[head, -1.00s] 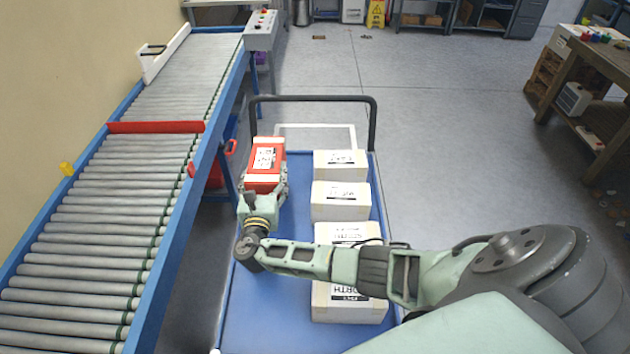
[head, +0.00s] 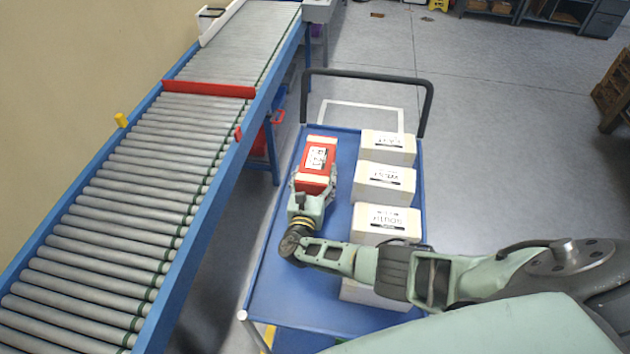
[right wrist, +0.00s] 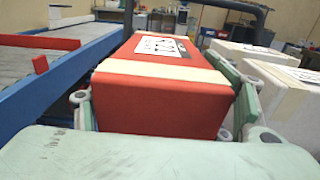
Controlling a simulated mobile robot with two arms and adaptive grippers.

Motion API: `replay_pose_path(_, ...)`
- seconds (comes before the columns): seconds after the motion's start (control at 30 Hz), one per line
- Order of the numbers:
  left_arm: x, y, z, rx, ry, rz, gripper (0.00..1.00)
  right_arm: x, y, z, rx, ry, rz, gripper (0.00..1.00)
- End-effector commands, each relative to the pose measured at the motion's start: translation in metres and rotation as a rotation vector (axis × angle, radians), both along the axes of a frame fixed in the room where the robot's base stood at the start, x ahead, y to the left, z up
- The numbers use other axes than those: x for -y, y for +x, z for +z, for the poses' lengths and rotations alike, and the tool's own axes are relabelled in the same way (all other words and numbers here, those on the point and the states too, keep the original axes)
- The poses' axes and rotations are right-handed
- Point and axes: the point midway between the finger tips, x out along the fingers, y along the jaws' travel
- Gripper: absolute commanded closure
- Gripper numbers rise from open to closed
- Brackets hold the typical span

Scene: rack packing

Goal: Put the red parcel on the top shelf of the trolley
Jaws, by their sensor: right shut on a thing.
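The red parcel (head: 318,163) has cream bands and a white label. It is over the left side of the blue top shelf (head: 275,282) of the trolley, toward the far end. My right gripper (head: 315,184) is shut on the near end of the red parcel. In the right wrist view the red parcel (right wrist: 165,85) fills the middle, with the fingers at both its sides. I cannot tell whether its underside touches the shelf. My left gripper is not in view.
Several white parcels (head: 384,181) stand in a row on the shelf's right side, close beside the red one. The trolley's dark handle (head: 368,77) rises at the far end. A roller conveyor (head: 140,190) runs along the left. Shelf left of my arm is clear.

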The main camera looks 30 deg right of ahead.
Motion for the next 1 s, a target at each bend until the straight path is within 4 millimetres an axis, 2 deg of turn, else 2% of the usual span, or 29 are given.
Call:
replay_pose_path(0.1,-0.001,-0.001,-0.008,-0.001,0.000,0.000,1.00,-0.001,0.001,-0.011,0.003,-0.002,0.000,0.75)
replay_pose_path(0.57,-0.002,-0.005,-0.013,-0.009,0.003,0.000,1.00,0.000,0.001,-0.017,0.004,-0.002,0.000,0.75)
replay_pose_path(0.6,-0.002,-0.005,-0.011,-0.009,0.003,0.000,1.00,0.000,0.000,-0.017,0.000,0.000,0.000,0.28)
replay_pose_path(0.8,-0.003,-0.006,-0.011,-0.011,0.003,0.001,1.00,0.000,0.000,-0.017,0.000,0.000,0.000,0.11)
replay_pose_path(1.0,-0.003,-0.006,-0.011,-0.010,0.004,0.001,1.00,0.000,0.000,-0.017,0.000,0.000,0.000,0.11)
